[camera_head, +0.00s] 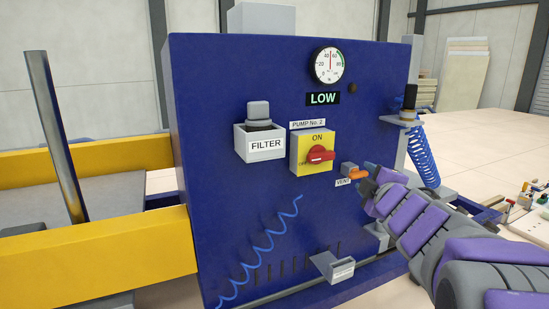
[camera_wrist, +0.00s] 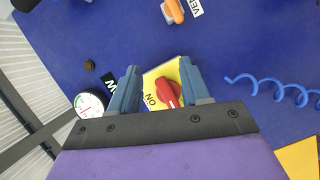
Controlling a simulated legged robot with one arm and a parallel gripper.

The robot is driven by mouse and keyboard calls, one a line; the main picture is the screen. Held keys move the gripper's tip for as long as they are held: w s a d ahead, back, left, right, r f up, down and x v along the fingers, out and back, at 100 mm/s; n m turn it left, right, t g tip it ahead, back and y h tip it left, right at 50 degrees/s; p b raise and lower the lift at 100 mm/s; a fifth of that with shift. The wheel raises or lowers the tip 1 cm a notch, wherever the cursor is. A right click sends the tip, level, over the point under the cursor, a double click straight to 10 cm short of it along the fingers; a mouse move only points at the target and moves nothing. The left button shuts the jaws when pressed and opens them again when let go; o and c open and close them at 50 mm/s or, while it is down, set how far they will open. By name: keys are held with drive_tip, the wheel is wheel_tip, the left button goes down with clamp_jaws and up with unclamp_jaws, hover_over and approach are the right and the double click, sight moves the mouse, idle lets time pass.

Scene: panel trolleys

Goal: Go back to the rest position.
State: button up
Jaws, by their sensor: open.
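My gripper (camera_head: 370,187) is in front of the blue panel (camera_head: 240,90), at its right side, close to the orange vent handle (camera_head: 357,174). In the wrist view my gripper (camera_wrist: 158,75) is open, its two blue-grey fingers apart with nothing held between them. The red knob (camera_wrist: 168,94) on its yellow plate shows between and behind the fingers. The orange vent handle (camera_wrist: 174,10) is beyond the fingertips at the top of that view. Whether the gripper touches the panel or handle, I cannot tell.
The panel carries a gauge (camera_head: 329,64), a LOW display (camera_head: 322,99), a filter box (camera_head: 260,141) and a small grey bracket (camera_head: 333,266) low down. A blue coiled hose (camera_head: 423,157) hangs at the right edge. Yellow rails (camera_head: 100,255) stand left; open floor lies behind.

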drive_tip(key=s+d+f+m+g+h, duration=0.35)
drive_tip(key=s+f+m+g, duration=0.65)
drive_tip(key=s+f, duration=0.7)
drive_tip(key=s+a+f+m+g+y, duration=0.1)
drive_tip(key=s+a+f+g, duration=0.2)
drive_tip(key=s, duration=0.5)
drive_tip(key=s+a+f+m+g+y, duration=0.1)
drive_tip(key=s+a+f+m+g, duration=0.1)
drive_tip(key=s+a, duration=0.3)
drive_tip(key=s+a+f+m+g+y, duration=0.1)
drive_tip(key=s+a+f+g, duration=0.2)
drive_tip(key=s, duration=0.9)
wheel_tip(320, 180, down, 2)
drive_tip(key=shift+a+f+m+g, duration=0.1)
drive_tip(key=shift+a+m+g, duration=0.25)
drive_tip(key=shift+a, duration=0.4)
